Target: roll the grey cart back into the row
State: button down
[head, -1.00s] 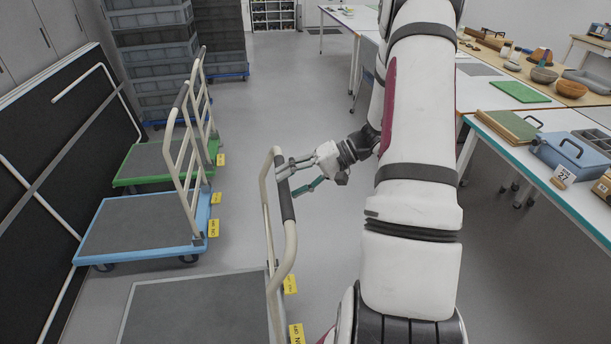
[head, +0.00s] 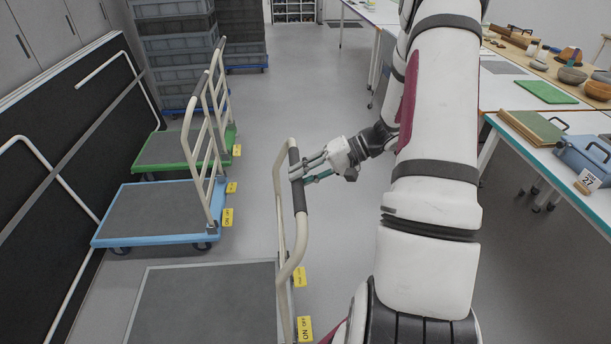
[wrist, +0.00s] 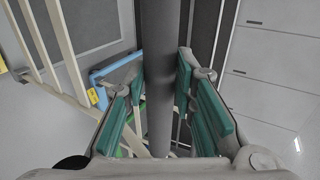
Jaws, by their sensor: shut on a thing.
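The grey cart (head: 205,305) stands at the bottom of the head view, with a grey deck and a cream tube handle. My gripper (head: 304,172) is shut on the dark sleeve of the cart's handle (head: 297,183), at the handle's upper part. In the wrist view the dark handle bar (wrist: 158,70) runs between the green finger pads of my gripper (wrist: 160,100). The cart's lower edge is cut off by the picture. A blue cart (head: 150,213) and a green cart (head: 175,150) stand in a row beyond it.
A black panel with cream tubes (head: 60,140) lines the left side. Stacked grey crates (head: 175,45) stand at the back. A teal-edged table (head: 570,190) holds a blue box on the right. Grey floor (head: 290,80) lies open in the middle.

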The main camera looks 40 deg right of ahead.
jog(key=w+a+b, duration=0.3)
jog(key=w+a, duration=0.3)
jog(key=a, duration=0.2)
jog(key=w+a+b, duration=0.3)
jog(key=w+a, duration=0.2)
jog(key=a, duration=0.4)
jog(key=shift+w+a, duration=0.2)
jog(key=shift+w, duration=0.2)
dwell(0.6)
jog(key=c, duration=1)
grip_release()
jog(key=shift+c, duration=0.2)
jog(key=p+v, duration=0.3)
jog(key=v, duration=0.7)
